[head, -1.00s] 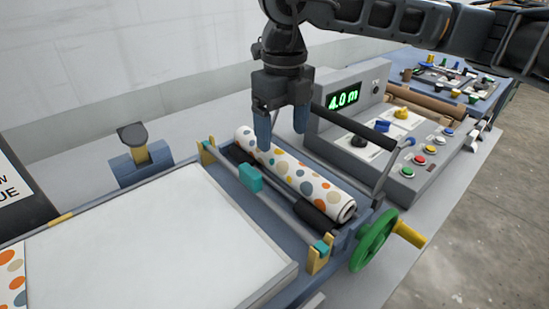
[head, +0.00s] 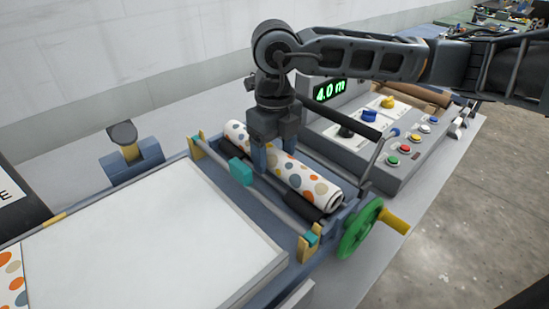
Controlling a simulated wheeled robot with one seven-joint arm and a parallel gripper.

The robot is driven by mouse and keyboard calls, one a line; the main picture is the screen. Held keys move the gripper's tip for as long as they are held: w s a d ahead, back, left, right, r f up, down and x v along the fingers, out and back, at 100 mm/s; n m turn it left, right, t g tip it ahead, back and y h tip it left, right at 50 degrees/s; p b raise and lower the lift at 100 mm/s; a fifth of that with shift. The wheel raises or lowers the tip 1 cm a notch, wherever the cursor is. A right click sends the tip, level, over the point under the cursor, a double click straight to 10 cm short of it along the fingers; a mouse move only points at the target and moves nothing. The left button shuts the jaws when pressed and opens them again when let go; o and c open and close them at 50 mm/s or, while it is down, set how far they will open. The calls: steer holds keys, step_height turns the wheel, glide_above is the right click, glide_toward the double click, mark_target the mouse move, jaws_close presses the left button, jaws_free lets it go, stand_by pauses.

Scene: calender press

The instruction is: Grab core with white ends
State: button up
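A roll wrapped in white paper with coloured dots (head: 313,184) lies in the press cradle. Its near end shows a pale rim around a dark hole; its far end is partly seen. I cannot tell whether a core with white ends is inside it. My gripper (head: 274,158) points down over the middle of the roll, its blue fingers apart, one on each side of it. The near finger hides part of the roll. Whether the fingers touch it cannot be told.
A rod with a teal block (head: 241,171) runs in front of the roll. A green handwheel (head: 360,228) with a yellow handle stands at its right end. A control panel (head: 392,150) stands behind right, with brown rolls (head: 420,93) beyond. A white flat bed (head: 140,245) lies front left.

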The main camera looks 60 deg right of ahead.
steer(key=c, duration=1)
